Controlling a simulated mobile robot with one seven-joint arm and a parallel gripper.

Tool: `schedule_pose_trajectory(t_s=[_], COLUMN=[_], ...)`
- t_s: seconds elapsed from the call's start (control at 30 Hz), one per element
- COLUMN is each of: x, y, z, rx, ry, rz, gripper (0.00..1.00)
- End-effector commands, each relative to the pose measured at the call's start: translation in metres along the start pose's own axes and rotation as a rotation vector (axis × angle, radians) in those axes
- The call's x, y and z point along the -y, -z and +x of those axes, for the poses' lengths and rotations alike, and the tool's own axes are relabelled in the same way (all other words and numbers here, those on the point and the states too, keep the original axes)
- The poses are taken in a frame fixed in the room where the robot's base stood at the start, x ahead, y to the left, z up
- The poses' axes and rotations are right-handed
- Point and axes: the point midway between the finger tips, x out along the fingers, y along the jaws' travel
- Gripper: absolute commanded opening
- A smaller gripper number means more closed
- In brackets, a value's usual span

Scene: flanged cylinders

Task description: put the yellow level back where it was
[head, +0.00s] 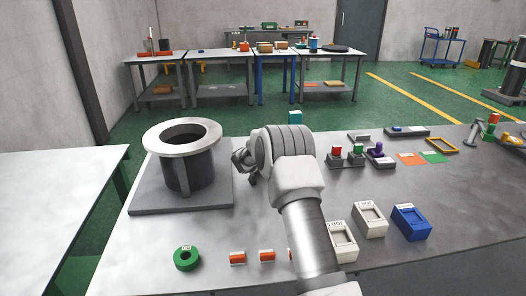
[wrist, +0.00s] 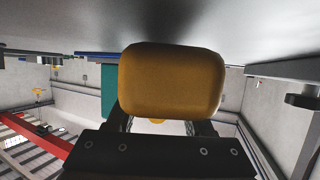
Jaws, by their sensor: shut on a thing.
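The yellow level (wrist: 172,80) fills the middle of the wrist view as a rounded yellow-orange block, seen close up. My gripper (wrist: 162,122) is shut on it, with a dark finger on each side; the fingertips are partly hidden by the block. I cannot tell from there how high the level is held.
A flanged cylinder (head: 183,132) on a grey base plate stands left of my arm. A green ring (head: 187,258) and orange-and-white pieces (head: 237,258) lie in front. White boxes (head: 369,219), a blue box (head: 411,222) and a yellow frame (head: 441,145) are to the right.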

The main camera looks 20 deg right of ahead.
Motion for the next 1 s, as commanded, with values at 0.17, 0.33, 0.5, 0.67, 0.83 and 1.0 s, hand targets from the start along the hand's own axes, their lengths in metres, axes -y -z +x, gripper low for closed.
schedule_pose_trajectory(t_s=[0.17, 0.33, 0.5, 0.67, 0.83, 1.0], x=[-0.001, -0.001, -0.002, -0.002, -0.001, -0.001], y=[-0.012, -0.017, -0.018, -0.016, -0.005, -0.001], z=[0.003, 0.003, 0.004, 0.003, -0.006, -0.032], rx=[0.011, 0.018, 0.02, 0.019, 0.02, 0.014], ry=[-0.002, -0.002, -0.002, -0.002, -0.002, 0.0], rz=[-0.004, -0.006, -0.006, -0.006, -0.007, -0.007], gripper=[0.0, 0.81, 0.82, 0.82, 0.82, 0.82])
